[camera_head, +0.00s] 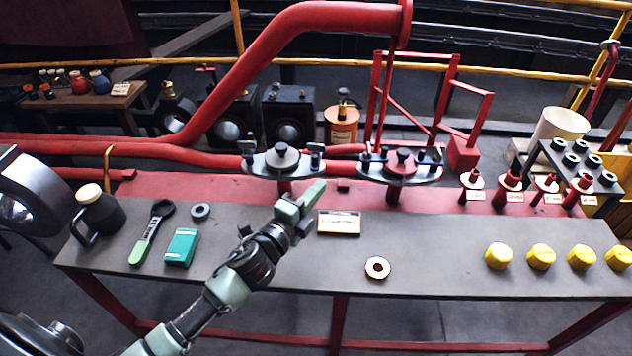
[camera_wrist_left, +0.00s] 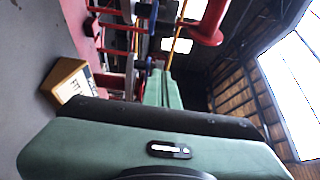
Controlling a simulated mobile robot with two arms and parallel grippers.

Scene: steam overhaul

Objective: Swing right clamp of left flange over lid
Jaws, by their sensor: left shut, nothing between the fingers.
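The left flange (camera_head: 258,167) stands at the back of the bench with a round grey lid (camera_head: 283,158) on it. Its right clamp (camera_head: 316,154) is a small dark upright piece at the right end of the flange, beside the lid. Its left clamp (camera_head: 246,153) is at the other end. My left gripper (camera_head: 318,188) has green fingers, shut and empty, in front of and below the right clamp, apart from it. In the left wrist view the fingers (camera_wrist_left: 163,88) are together; the clamp is not clear there. My right gripper is not in view.
The right flange (camera_head: 430,174) with a red lid (camera_head: 401,163) stands to the right. A label plate (camera_head: 339,223) and a ring (camera_head: 377,268) lie on the bench.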

